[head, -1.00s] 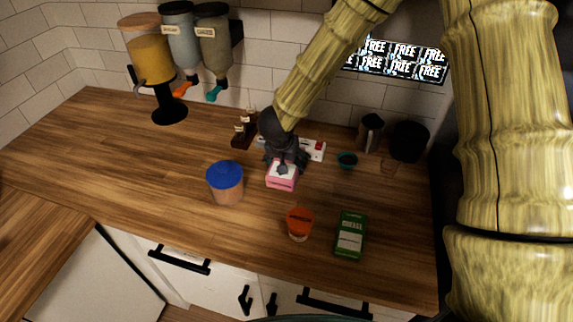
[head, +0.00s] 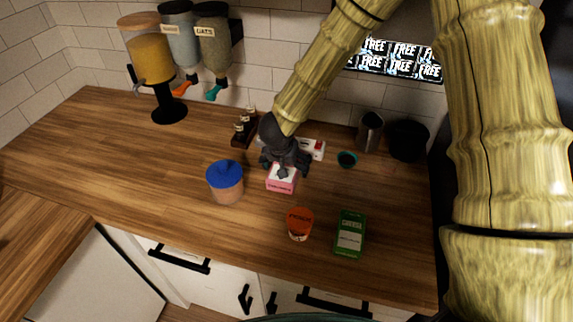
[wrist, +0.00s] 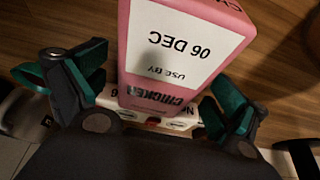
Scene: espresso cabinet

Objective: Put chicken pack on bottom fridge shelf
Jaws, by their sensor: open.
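The chicken pack (head: 281,184) is a pink box with a white label, standing on the wooden counter in the head view. In the wrist view the pack (wrist: 185,50) shows its label reading "06 DEC", with "CHICKEN" below it. My gripper (head: 284,166) is over and just behind the pack. In the wrist view its green-padded fingers (wrist: 160,100) are spread, one on each side of the pack, with gaps between them and it. The gripper is open. No fridge shelf is in view.
A blue-lidded tub (head: 225,181) stands left of the pack. An orange-lidded cup (head: 300,223) and green box (head: 349,233) stand in front. The left counter is clear.

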